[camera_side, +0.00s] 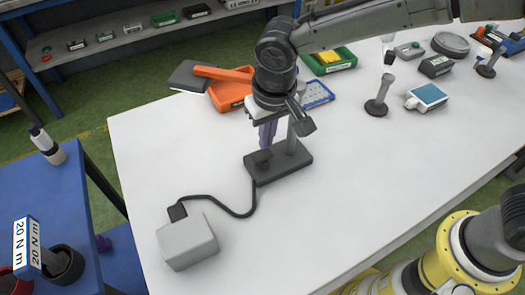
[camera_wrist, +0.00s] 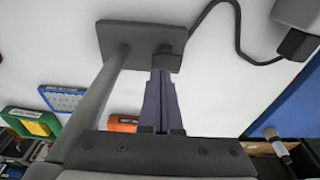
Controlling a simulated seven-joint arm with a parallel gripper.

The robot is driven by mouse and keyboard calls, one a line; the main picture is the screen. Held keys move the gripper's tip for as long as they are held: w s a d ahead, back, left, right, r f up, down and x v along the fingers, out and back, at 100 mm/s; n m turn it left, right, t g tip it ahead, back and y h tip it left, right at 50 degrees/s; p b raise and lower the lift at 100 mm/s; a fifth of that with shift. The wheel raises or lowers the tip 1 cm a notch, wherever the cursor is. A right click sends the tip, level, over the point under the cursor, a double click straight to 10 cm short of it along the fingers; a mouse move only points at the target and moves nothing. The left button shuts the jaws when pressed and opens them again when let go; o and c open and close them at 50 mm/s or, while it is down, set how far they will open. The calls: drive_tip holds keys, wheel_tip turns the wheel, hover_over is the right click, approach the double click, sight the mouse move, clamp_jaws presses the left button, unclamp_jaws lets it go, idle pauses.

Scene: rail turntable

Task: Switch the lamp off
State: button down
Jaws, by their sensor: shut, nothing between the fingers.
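The lamp has a dark rectangular base (camera_side: 292,168), a grey post (camera_side: 291,140) and a dark head (camera_side: 302,119). In the wrist view its base (camera_wrist: 138,44) is at the top and its post (camera_wrist: 100,88) runs down on the left. Whether it is lit cannot be seen. A small dark knob (camera_side: 263,159) is on the base's left part. My gripper (camera_side: 266,146) is shut and empty, its purple fingers pointing down just above the knob, beside the post. In the wrist view the fingertips (camera_wrist: 162,71) are close to the base; contact cannot be told.
A black cable (camera_side: 234,212) runs from the base to a grey box (camera_side: 187,240) at the table's front left. An orange tray (camera_side: 232,92), a green tray (camera_side: 330,62) and a blue panel (camera_side: 317,94) lie behind.

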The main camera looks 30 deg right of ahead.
sight(266, 153)
drive_tip(key=shift+f, duration=1.15)
idle(0.4)
drive_tip(key=shift+r, duration=3.6)
